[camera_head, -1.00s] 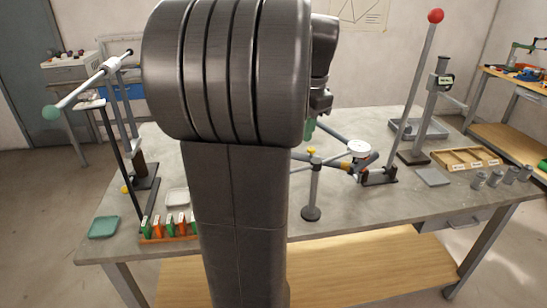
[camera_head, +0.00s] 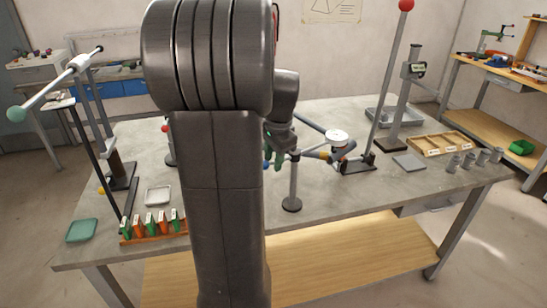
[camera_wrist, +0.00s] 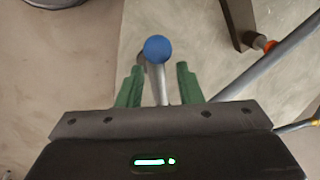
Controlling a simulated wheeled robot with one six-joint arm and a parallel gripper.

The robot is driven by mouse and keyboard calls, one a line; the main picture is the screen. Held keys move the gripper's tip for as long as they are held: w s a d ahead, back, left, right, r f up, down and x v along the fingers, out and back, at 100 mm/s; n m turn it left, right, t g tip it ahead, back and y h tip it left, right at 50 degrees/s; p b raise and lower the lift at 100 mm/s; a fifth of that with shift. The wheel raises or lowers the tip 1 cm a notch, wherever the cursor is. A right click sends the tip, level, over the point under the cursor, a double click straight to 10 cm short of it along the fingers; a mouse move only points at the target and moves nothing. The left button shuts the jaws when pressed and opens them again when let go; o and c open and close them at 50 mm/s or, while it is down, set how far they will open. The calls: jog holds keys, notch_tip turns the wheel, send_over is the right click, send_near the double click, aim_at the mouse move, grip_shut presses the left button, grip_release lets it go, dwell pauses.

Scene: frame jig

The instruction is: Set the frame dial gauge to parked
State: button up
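The dial gauge, a white round face (camera_head: 337,136), sits on the jig frame at the right middle of the bench. Its reading is too small to tell. My gripper (camera_head: 276,152) is left of it, beside a grey post (camera_head: 293,185), partly hidden by my arm. In the wrist view my gripper (camera_wrist: 158,84) has two green fingers apart. A blue ball (camera_wrist: 158,49) on a grey rod (camera_wrist: 159,83) shows between and just beyond the fingers. I cannot tell whether they touch the rod.
A tall red-knobbed lever (camera_head: 392,80) stands right of the gauge. A wooden tray (camera_head: 440,144) and several grey cylinders (camera_head: 468,160) are at right. A green-knobbed lever (camera_head: 55,88), a green tray (camera_head: 82,230) and a coloured card rack (camera_head: 150,233) are at left.

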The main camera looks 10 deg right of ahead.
grip_shut()
jog(key=shift+w, duration=0.15)
jog(key=w+m+h+p, duration=0.1)
jog(key=w+m+p, duration=0.2)
jog(key=w+m, duration=0.3)
jog(key=shift+w+m+h, duration=0.2)
jog(key=shift+m+h, duration=0.2)
jog(key=shift+m, duration=1.6)
